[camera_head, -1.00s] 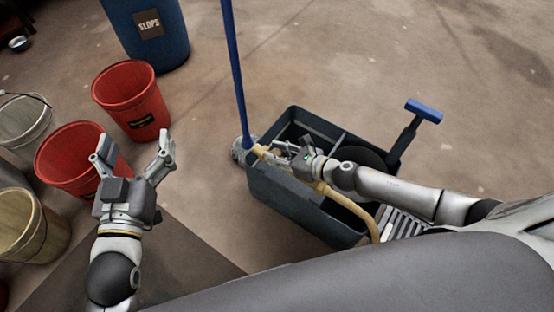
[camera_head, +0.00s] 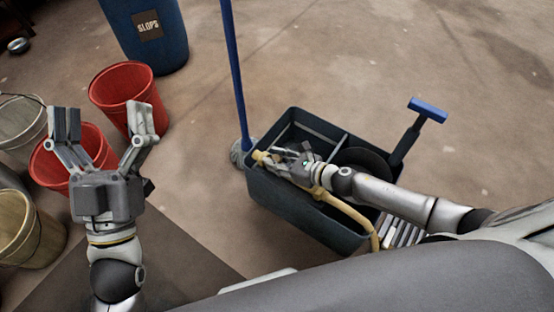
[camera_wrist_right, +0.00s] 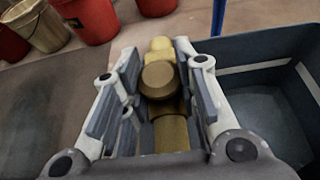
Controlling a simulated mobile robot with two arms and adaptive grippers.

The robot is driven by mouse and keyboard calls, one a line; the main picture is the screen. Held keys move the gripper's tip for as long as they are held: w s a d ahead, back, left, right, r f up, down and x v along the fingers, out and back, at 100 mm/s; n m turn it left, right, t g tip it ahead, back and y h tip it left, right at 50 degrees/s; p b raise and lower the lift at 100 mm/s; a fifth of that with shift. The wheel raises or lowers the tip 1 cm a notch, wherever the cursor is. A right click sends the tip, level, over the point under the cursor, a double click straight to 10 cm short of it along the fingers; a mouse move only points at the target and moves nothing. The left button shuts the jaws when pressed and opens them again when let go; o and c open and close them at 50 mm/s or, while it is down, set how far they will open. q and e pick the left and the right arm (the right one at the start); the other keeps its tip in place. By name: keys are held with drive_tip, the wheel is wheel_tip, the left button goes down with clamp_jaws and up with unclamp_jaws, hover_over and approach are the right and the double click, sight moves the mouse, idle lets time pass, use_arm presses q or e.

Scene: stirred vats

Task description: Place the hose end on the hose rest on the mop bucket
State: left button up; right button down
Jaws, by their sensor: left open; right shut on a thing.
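The dark grey mop bucket (camera_head: 290,207) stands on the floor in the middle of the head view. My right gripper (camera_head: 274,157) is shut on the yellow hose end (camera_head: 259,156), at the bucket's left rim. The yellow hose (camera_head: 352,212) runs back under my right arm and over the bucket's near side. In the right wrist view the brass-coloured hose end (camera_wrist_right: 160,78) lies between the fingers, beside the bucket wall (camera_wrist_right: 248,44). I cannot make out the hose rest or whether the hose touches it. My left gripper (camera_head: 104,122) is open and empty, left of the bucket.
A blue mop handle (camera_head: 232,70) rises at the bucket's left corner. A blue-topped lever (camera_head: 427,110) sticks up at its right. Red buckets (camera_head: 125,85), pale buckets (camera_head: 20,125) and a blue slops barrel (camera_head: 150,40) stand at the left. The floor behind the bucket is clear.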

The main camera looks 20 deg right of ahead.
drive_tip(key=c, duration=1.1)
unclamp_jaws()
drive_tip(key=shift+f, duration=0.1)
use_arm(q)
drive_tip(key=shift+s+r, duration=0.2)
drive_tip(key=shift+r, duration=0.05)
drive_tip(key=shift+w, duration=0.1)
